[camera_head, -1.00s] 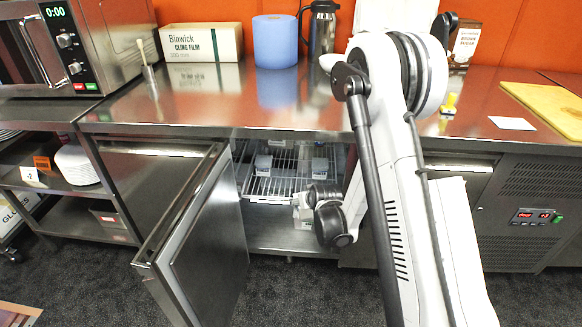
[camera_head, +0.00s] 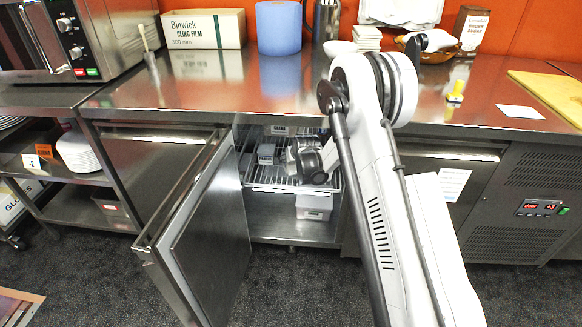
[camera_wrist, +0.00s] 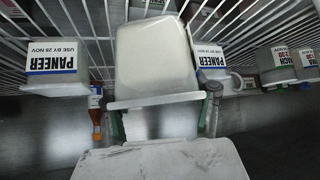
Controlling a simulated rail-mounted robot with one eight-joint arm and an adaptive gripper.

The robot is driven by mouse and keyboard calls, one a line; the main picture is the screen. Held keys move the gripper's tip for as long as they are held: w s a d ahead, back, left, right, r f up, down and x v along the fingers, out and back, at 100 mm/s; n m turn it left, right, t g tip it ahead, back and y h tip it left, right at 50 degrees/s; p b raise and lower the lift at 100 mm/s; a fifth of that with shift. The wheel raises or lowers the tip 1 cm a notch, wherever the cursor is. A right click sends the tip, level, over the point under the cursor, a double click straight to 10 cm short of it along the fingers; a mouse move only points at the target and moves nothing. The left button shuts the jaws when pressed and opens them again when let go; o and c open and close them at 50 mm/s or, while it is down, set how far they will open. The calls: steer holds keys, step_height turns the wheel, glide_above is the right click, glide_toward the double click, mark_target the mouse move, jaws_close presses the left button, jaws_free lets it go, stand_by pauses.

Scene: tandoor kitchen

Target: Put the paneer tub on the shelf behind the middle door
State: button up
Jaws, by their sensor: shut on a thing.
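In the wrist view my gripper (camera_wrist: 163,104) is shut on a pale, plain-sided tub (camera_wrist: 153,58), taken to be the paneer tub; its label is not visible. A wire shelf (camera_wrist: 105,22) shows close around it, but contact cannot be told. Tubs labelled PANEER stand on either side, one left (camera_wrist: 55,72) and one right (camera_wrist: 208,62). In the head view the middle door (camera_head: 208,240) stands open, and my wrist is in the opening at the wire shelf (camera_head: 262,186). My fingers and the held tub are hidden there.
A small tub (camera_head: 266,152) sits on the shelf left of my wrist. A pale box (camera_head: 314,207) is below the shelf. More labelled tubs (camera_wrist: 280,62) stand at right in the wrist view. The open door's edge projects left of my arm. The counter (camera_head: 215,100) runs above the opening.

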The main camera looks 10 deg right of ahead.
steer(key=shift+f+b, duration=0.7)
steer(key=shift+f, duration=1)
steer(key=shift+f, duration=0.1)
steer(key=o, duration=1.6)
steer(key=shift+c, duration=0.2)
steer(key=shift+r, duration=0.2)
steer(key=p+v, duration=0.3)
steer(key=v, duration=0.9)
steer(key=shift+f, duration=0.1)
